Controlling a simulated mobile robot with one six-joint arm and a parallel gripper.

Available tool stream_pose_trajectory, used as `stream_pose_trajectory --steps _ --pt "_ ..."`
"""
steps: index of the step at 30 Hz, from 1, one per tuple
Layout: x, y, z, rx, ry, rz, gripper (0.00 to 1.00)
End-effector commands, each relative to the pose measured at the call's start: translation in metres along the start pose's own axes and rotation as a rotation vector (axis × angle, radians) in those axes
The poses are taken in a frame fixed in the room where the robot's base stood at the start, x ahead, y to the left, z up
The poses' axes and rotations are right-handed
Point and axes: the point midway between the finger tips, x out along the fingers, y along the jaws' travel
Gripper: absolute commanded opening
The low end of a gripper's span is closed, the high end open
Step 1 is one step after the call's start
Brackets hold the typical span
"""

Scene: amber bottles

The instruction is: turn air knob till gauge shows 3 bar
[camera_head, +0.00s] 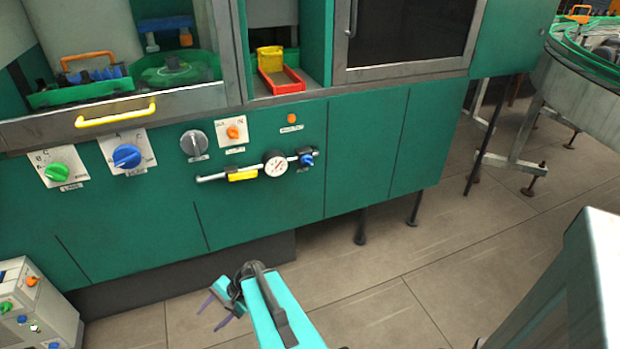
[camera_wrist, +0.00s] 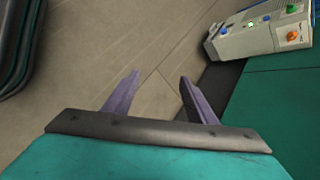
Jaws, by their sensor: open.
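A round white gauge (camera_head: 276,164) sits on a pipe on the front of the green machine. The needle's reading is too small to tell. A small blue knob (camera_head: 306,160), which looks like the air knob, is at the right end of that pipe. A yellow lever (camera_head: 242,175) is on the pipe left of the gauge. My gripper (camera_head: 211,312) is low in front of the machine, below and left of the gauge, apart from everything. Its purple fingers are spread and empty, also in the wrist view (camera_wrist: 157,88). The gauge and air knob are outside the wrist view.
Green (camera_head: 58,172), blue (camera_head: 127,156), grey (camera_head: 194,143) and orange (camera_head: 233,132) knobs share the panel. A yellow handle (camera_head: 116,112) juts out above. A grey control box (camera_head: 36,305) stands lower left, also in the wrist view (camera_wrist: 262,32). The floor in front is clear.

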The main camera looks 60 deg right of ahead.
Motion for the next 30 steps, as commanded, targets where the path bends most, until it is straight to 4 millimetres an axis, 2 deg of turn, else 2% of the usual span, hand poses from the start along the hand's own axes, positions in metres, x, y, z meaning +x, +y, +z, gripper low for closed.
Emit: stream_pose_trajectory --steps 1,6,11,15,22,30 --pt "-0.011 -0.009 -0.014 0.051 0.016 -0.054 0.51" --pt "-0.054 -0.041 -0.056 0.220 0.058 -0.237 0.51" --pt "-0.103 -0.063 -0.097 0.372 0.092 -0.414 0.51" --pt "-0.153 -0.075 -0.132 0.498 0.116 -0.571 0.51" --pt "-0.246 -0.081 -0.187 0.690 0.141 -0.840 0.51" --pt "-0.369 -0.062 -0.240 0.882 0.147 -1.168 0.51"
